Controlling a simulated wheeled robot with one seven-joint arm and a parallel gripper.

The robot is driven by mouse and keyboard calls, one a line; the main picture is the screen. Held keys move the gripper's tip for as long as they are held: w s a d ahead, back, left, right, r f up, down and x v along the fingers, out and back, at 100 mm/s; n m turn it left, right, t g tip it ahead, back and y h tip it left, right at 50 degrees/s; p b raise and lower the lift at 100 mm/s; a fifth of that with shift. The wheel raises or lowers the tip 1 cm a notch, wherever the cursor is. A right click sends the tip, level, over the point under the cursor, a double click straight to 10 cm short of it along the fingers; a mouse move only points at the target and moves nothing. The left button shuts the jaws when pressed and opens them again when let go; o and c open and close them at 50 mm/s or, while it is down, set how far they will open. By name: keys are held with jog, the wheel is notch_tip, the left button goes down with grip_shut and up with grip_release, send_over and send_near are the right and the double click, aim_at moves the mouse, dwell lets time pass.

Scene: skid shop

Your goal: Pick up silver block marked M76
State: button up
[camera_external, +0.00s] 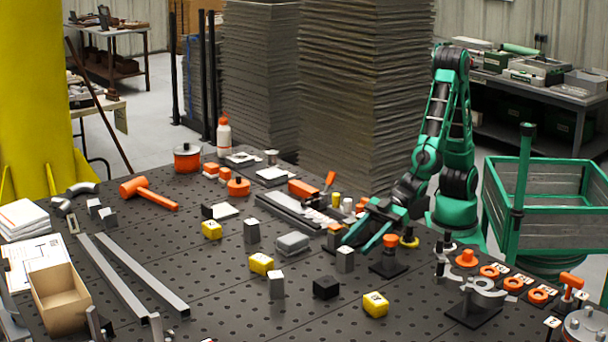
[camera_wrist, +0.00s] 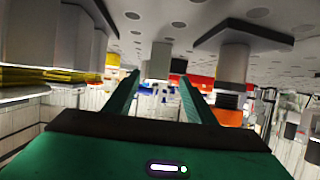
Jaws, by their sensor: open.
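Several upright silver blocks stand on the black perforated table (camera_external: 215,270). One silver block (camera_external: 345,262) is just beyond my gripper's fingertips, another silver block (camera_external: 251,232) is farther left, and a third (camera_external: 276,286) is nearer the front. I cannot read M76 on any of them. My gripper (camera_external: 353,244) is open and empty, its green fingers angled down to the left. In the wrist view, which shows the table at the top, my gripper (camera_wrist: 159,80) has its fingers apart, with an upright silver block (camera_wrist: 158,62) showing between the tips.
Yellow blocks (camera_external: 375,304) and a black block (camera_external: 326,288) stand close by. An orange-topped part on a black base (camera_external: 390,256) is just right of my fingers. A grey rounded block (camera_external: 292,243) lies left. Steel bars (camera_external: 140,275) and a cardboard box (camera_external: 61,300) are at the left.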

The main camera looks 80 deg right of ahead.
aim_at(346, 249)
jog(key=shift+w+r+x, duration=0.1)
jog(key=shift+x, duration=1.25)
jog(key=shift+w+r+x, duration=0.1)
jog(key=shift+x, duration=1.25)
jog(key=shift+d, duration=0.1)
grip_shut()
jog(key=shift+r, duration=0.15)
